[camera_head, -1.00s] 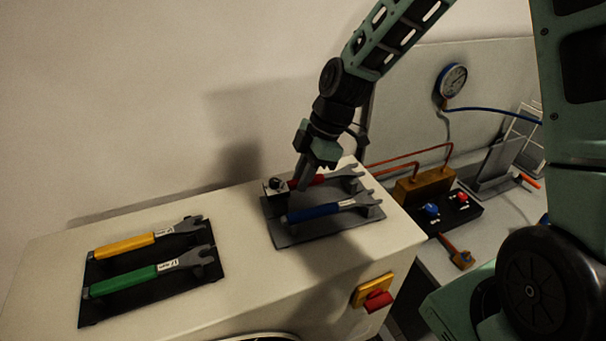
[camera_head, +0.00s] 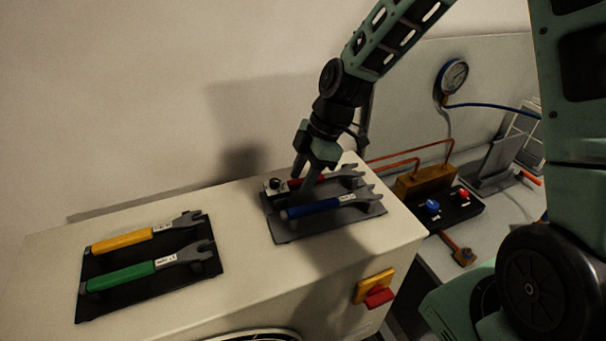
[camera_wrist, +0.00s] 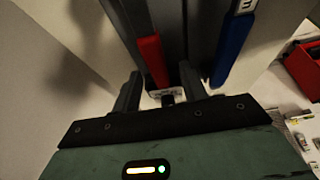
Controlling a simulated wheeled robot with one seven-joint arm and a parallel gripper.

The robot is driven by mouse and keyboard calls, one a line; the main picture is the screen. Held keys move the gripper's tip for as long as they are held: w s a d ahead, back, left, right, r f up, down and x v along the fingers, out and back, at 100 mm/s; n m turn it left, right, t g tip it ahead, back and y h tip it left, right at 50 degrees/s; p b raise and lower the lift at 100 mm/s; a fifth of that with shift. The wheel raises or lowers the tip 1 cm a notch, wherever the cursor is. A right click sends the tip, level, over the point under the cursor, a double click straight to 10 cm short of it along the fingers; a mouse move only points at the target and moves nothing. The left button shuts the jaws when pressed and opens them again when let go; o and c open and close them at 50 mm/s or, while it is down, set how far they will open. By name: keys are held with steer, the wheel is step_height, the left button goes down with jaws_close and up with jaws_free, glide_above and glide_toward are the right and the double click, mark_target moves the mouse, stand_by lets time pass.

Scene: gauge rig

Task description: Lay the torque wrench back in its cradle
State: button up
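A red-handled wrench (camera_head: 321,181) lies in the rear place of the right-hand dark grey cradle plate (camera_head: 286,234), its grey head to the right. A small block with a black knob (camera_head: 275,185) is at its handle end. No label names the torque wrench, so I cannot be sure this is it. My gripper (camera_head: 302,183) is over the red handle, pointing down. In the wrist view its fingers (camera_wrist: 160,72) are apart, with the red handle (camera_wrist: 152,58) showing between them. I see no firm contact. The blue-handled wrench (camera_head: 312,209) lies in front.
A black plate (camera_head: 150,303) at left holds a yellow-handled wrench (camera_head: 122,242) and a green-handled wrench (camera_head: 126,275). The white cabinet top (camera_head: 240,220) is bare between the plates. A yellow-and-red switch (camera_head: 376,289) is on its front. A pressure gauge (camera_head: 453,76) and a valve block (camera_head: 425,182) are at right.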

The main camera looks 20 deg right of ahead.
steer(key=shift+d, duration=0.1)
steer(key=b+v, duration=0.3)
steer(key=v, duration=1.4)
steer(key=shift+r, duration=0.25)
steer(key=shift+f, duration=0.1)
steer(key=s+a+f+m+h+b, duration=0.1)
steer(key=s+a+f+m, duration=0.1)
steer(key=s+a+f, duration=0.2)
steer(key=s+a+f+m+h+b, duration=0.1)
steer(key=s+a+f+m+b, duration=0.1)
steer(key=s+a+f, duration=0.2)
steer(key=s+a+f+m+g+h+b, duration=0.1)
steer(key=s+a+f, duration=0.3)
steer(key=s, duration=0.4)
steer(key=shift+s+a+f+m, duration=0.15)
steer(key=shift+s+a+m, duration=0.2)
steer(key=shift+m, duration=0.55)
steer(key=s+f+m+h+b, duration=0.1)
steer(key=s+f+m, duration=0.1)
steer(key=s, duration=0.4)
steer(key=shift+s+a+f+m+t+b, duration=0.15)
steer(key=shift+s+f+m+t+b, duration=0.2)
steer(key=shift+f, duration=0.4)
